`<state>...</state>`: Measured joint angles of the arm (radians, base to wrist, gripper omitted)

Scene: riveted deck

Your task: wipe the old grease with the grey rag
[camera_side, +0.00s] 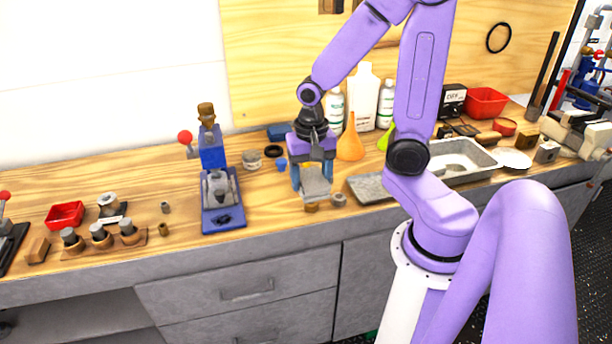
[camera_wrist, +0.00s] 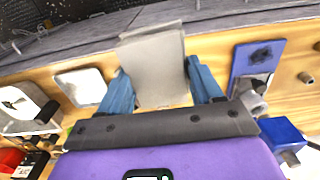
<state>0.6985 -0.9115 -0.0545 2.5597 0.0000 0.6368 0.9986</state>
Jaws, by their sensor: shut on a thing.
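The grey rag (camera_side: 315,181) is folded and held between the blue fingers of my gripper (camera_side: 311,177), above the front part of the bench. In the wrist view the rag (camera_wrist: 153,68) stands out between both fingertips (camera_wrist: 156,80). The old grease (camera_side: 224,218) looks like a dark patch on the front of the blue base plate (camera_side: 208,221) of the press, left of my gripper. In the wrist view the grease (camera_wrist: 262,53) shows on the blue plate (camera_wrist: 242,68), to the right of the rag. The rag is apart from it.
A grey slab (camera_side: 367,189) and a metal tray (camera_side: 456,168) are on the right. Small metal parts (camera_side: 339,199) sit beneath my gripper. An orange funnel (camera_side: 350,142) and bottles (camera_side: 364,98) stand behind. Some bare wood separates the press from my gripper.

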